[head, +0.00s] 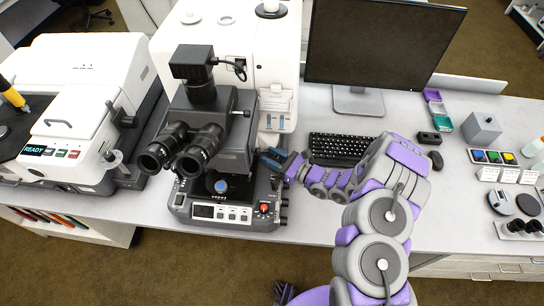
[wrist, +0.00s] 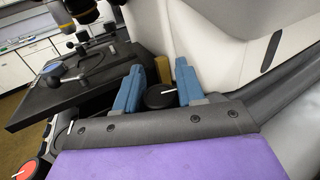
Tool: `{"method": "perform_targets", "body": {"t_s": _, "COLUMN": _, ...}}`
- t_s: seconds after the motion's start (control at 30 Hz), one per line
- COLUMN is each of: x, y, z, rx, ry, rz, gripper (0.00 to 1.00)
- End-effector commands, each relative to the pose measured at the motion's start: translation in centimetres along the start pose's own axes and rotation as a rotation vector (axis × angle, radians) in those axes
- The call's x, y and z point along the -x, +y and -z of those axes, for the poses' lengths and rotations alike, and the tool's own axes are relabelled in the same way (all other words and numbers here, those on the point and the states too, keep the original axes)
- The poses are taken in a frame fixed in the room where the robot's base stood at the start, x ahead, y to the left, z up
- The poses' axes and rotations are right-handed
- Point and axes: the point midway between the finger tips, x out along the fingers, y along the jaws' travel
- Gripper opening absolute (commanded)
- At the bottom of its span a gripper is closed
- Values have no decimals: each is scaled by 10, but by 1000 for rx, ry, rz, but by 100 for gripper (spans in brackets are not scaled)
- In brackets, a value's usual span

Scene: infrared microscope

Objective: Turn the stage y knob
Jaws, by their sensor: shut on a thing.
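The microscope (head: 222,215) stands on the bench, with its dark stage (wrist: 85,80) filling the left of the wrist view. My gripper (head: 276,160) reaches in from the right to the microscope's right side. In the wrist view, the blue fingers of my gripper (wrist: 152,80) stand on either side of a black round knob (wrist: 158,97) with a white mark on its face. The gripper is shut on this knob, which I take to be the stage y knob. The fingers and arm hide the knob in the head view.
A brass-coloured part (wrist: 180,65) is close behind the right finger. A red knob (head: 264,208) sits on the microscope's front right. A keyboard (head: 340,148) and monitor (head: 375,45) are to the right. A white instrument (head: 75,110) stands at left.

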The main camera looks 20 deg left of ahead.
Motion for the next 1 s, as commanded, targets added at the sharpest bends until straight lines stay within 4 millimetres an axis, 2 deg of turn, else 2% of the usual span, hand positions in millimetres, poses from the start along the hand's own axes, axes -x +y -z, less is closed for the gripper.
{"method": "perform_targets", "body": {"t_s": 0.97, "x": -1, "y": -3, "z": -3, "rx": 5, "ry": -6, "rz": 6, "gripper": 8}}
{"method": "perform_targets", "body": {"t_s": 1.0, "x": -1, "y": -3, "z": -3, "rx": 5, "ry": -6, "rz": 5, "gripper": 42}}
